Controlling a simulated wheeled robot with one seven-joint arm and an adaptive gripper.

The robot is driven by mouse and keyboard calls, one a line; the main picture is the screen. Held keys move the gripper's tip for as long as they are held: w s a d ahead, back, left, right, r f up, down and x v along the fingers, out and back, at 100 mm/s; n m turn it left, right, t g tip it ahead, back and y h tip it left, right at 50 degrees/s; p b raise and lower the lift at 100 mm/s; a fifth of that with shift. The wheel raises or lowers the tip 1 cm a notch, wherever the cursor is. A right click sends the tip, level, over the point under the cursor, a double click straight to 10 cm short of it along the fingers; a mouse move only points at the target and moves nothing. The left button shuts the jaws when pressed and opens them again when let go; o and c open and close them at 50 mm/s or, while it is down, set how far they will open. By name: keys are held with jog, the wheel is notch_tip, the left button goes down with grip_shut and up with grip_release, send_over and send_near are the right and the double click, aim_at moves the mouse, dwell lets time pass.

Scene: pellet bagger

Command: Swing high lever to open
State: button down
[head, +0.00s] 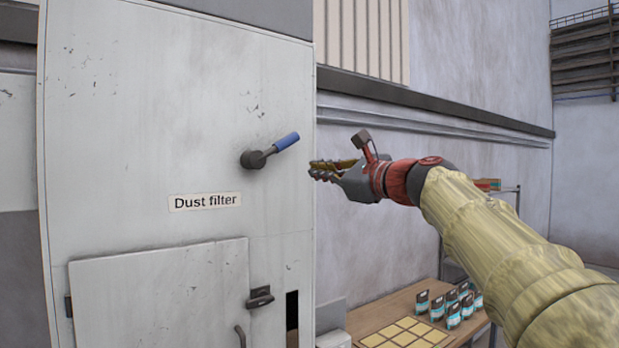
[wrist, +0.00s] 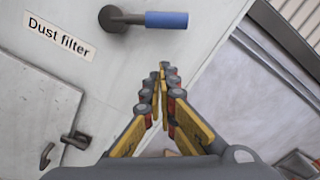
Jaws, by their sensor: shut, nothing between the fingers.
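The high lever (head: 285,142) has a blue grip on a dark grey round hub (head: 252,159), mounted on the white cabinet panel above the "Dust filter" label (head: 205,202). Its grip points right and slightly up in the head view. In the wrist view the blue grip (wrist: 166,19) lies near the top, beyond my fingertips. My gripper (head: 316,170) is to the right of the lever, apart from it. Its fingers also show in the wrist view (wrist: 160,85), with the tips together and nothing between them.
A lower door (head: 160,300) has a dark latch (head: 260,297) and a curved handle (head: 240,336). A wooden table (head: 385,310) at lower right holds several small bags (head: 453,314) and yellow squares (head: 405,332). The panel around the lever is clear.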

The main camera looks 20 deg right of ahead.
jog(key=v, duration=0.4)
jog(key=shift+s+d+f+b, duration=0.1)
jog(key=shift+d+f+b, duration=0.05)
jog(key=shift+d+b, duration=0.2)
